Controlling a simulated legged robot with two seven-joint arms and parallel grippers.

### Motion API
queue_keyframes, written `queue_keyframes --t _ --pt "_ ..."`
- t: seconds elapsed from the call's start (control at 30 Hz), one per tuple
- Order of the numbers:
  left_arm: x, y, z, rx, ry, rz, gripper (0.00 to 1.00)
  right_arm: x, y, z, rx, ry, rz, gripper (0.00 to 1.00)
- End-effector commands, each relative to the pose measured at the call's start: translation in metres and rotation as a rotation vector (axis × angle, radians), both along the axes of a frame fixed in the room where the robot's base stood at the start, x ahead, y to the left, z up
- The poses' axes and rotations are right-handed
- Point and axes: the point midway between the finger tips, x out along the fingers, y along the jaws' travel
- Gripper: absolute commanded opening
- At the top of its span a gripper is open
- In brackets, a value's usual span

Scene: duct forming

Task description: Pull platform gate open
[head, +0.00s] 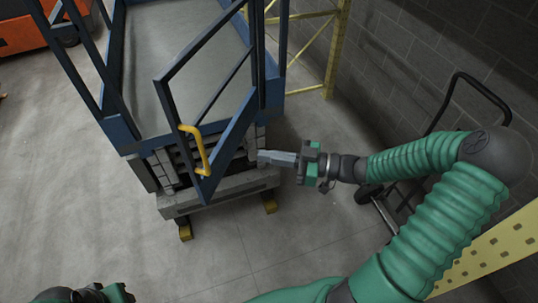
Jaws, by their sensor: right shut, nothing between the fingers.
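The platform gate (233,127) is a dark blue frame with a yellow handle (203,150). It stands swung outward at an angle from the blue platform (180,50), past the front edge. My right gripper (262,158) is shut and empty. In the picture it is just right of the gate's lower rail and apart from the yellow handle. I cannot tell whether it touches the gate. Part of my left arm shows at the bottom left edge; its fingers are not visible.
A grey step (222,193) with yellow feet sits below the platform's front. A black hand truck (470,85) stands by the block wall (400,60) at right. A yellow rack (332,50) is behind. An orange machine (25,35) is at far left. The floor at left is clear.

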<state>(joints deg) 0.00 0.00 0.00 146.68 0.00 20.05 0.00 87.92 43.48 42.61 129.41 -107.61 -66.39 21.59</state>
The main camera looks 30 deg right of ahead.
Motion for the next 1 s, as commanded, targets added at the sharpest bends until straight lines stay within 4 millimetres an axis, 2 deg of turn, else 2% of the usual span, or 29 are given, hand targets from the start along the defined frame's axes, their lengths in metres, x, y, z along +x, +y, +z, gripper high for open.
queue_keyframes --t 0.07,0.33,0.6,0.73,0.87,1.0 --pt "0.000 0.000 0.000 0.000 0.000 0.000 0.36 0.000 0.000 0.000 0.000 0.000 0.000 0.01" --pt "0.000 0.000 0.000 0.000 0.000 0.000 0.36 0.000 0.001 0.000 -0.001 -0.001 0.000 0.36" --pt "0.000 0.000 0.000 0.000 0.000 0.000 0.36 0.000 0.000 0.000 -0.001 -0.001 0.000 0.36" --pt "0.000 0.000 -0.005 0.000 0.000 0.000 0.36 -0.006 -0.008 -0.003 -0.003 0.000 -0.003 0.36" --pt "0.000 0.000 -0.017 0.000 0.000 0.000 0.36 -0.026 -0.028 -0.005 -0.005 -0.001 -0.006 0.36" --pt "0.000 0.000 -0.032 0.000 0.000 0.000 0.36 -0.055 -0.057 -0.007 -0.006 0.000 -0.006 0.36"
